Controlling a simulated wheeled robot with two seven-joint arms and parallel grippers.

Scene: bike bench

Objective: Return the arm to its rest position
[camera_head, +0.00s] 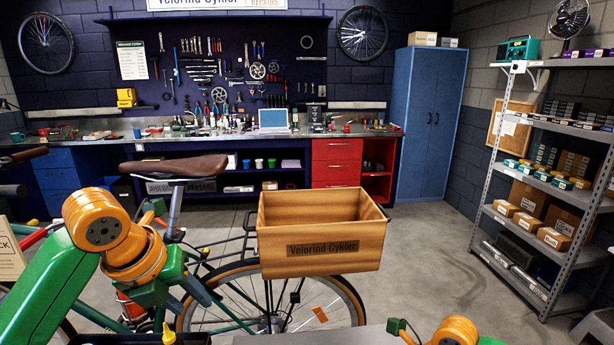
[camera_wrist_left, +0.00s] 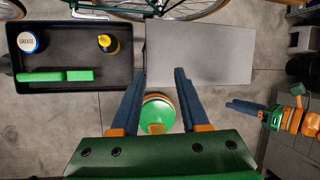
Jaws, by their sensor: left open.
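My left arm comes in from the left in the head view, bent at its orange joints. My left gripper (camera_head: 196,290) hangs in front of the bicycle's rear wheel. In the left wrist view its two blue fingers (camera_wrist_left: 157,75) stand apart with nothing gripped between them. My right gripper (camera_wrist_left: 232,105) shows at the right of the left wrist view, seen from the side, and I cannot tell its opening. In the head view only orange and green parts of my right arm show at the bottom edge.
A black tray (camera_wrist_left: 72,97) holds a grease tin (camera_wrist_left: 28,42), a yellow bottle (camera_wrist_left: 108,43) and a green bar-shaped item (camera_wrist_left: 55,76). A grey panel (camera_wrist_left: 200,55) lies beside it. The bicycle with a wooden crate (camera_head: 320,225) stands ahead. Shelving (camera_head: 545,185) stands right.

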